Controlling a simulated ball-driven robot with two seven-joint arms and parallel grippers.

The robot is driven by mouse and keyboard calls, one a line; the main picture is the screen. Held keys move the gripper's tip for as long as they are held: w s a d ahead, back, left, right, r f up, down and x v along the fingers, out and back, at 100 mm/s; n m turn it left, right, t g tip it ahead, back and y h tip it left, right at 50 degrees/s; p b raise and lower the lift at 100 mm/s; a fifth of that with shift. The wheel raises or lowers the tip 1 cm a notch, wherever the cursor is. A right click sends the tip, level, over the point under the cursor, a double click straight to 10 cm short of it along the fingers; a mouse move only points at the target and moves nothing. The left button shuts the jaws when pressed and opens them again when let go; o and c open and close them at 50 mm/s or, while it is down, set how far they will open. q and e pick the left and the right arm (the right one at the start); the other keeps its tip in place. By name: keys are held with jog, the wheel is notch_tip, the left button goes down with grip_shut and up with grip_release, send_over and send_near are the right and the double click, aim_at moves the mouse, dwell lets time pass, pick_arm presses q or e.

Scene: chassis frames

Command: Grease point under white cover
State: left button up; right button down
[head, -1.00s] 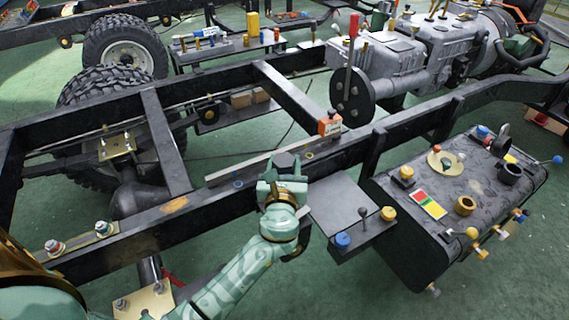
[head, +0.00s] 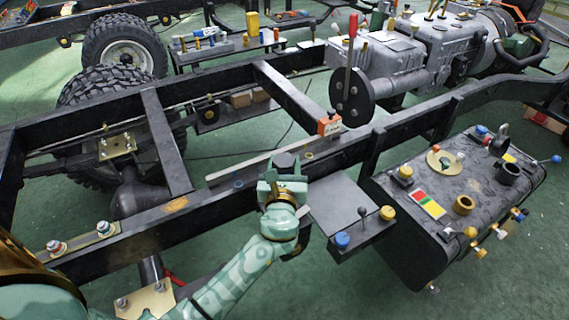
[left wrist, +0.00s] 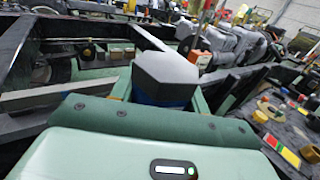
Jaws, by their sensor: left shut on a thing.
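My left gripper (head: 284,178) is at the near chassis rail (head: 225,203), beside the left end of a small dark shelf. It is shut on a dark grey hexagonal piece (head: 286,160). In the left wrist view this piece (left wrist: 166,72) stands up between the fingers, with a blue band below its grey top. Whether it touches the rail or is held above it cannot be told. No grease point can be made out. My right gripper is not in view.
The dark tank (head: 420,240) at right carries yellow, blue and black caps and fittings. The shelf (head: 335,205) has a blue knob, a yellow knob and a small lever. An orange box (head: 329,123) and a long grey bar (head: 240,170) lie along the rail. Green floor is free in front.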

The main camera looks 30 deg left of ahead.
aim_at(284, 155)
pick_arm(q)
jog(key=shift+f, duration=0.15)
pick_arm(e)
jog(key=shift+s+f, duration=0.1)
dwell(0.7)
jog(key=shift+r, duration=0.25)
pick_arm(q)
jog(key=shift+r+p, duration=0.3)
jog(key=shift+r, duration=0.1)
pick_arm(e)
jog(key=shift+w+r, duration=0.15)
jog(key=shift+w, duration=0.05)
